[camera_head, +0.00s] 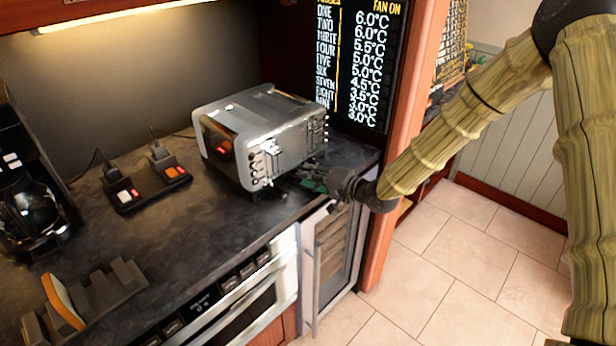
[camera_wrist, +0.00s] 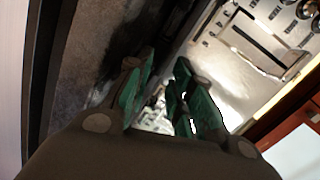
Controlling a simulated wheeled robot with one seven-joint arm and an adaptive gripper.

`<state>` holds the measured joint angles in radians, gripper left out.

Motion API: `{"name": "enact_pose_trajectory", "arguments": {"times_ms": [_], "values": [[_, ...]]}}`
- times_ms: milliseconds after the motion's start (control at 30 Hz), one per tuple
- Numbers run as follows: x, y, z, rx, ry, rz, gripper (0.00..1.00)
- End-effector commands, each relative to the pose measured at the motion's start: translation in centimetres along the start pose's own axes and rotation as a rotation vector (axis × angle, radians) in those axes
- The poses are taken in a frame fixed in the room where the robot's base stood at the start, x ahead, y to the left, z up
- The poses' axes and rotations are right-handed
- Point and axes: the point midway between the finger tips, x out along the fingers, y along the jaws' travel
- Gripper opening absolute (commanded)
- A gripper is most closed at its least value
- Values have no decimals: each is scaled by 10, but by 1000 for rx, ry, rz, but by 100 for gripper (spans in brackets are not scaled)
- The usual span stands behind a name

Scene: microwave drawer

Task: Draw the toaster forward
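The toaster (camera_head: 225,115) is a shiny metal box with knobs on its front. It stands on the dark countertop, near the right end and close to the front edge. My gripper (camera_head: 311,183) is low by the toaster's right front corner. In the wrist view, my gripper (camera_wrist: 163,95) has its green-padded fingers apart, with no object clearly held between them. The toaster's metal side (camera_wrist: 250,65) fills the upper right there, beside the right finger. Whether a finger touches the toaster cannot be told.
The countertop (camera_head: 180,225) holds two switch boxes (camera_head: 125,193) left of the toaster, a coffee maker (camera_head: 30,200) at far left and a toast rack (camera_head: 100,295) in front. A reddish wooden post (camera_head: 395,130) and a display panel (camera_head: 365,65) stand right of the toaster.

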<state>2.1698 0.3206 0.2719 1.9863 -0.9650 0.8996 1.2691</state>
Motion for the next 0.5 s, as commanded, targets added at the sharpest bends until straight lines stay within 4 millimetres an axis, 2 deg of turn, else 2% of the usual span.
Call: {"name": "enact_pose_trajectory", "arguments": {"times_ms": [500], "values": [[-81, 1, -1, 3, 3, 0, 23]]}}
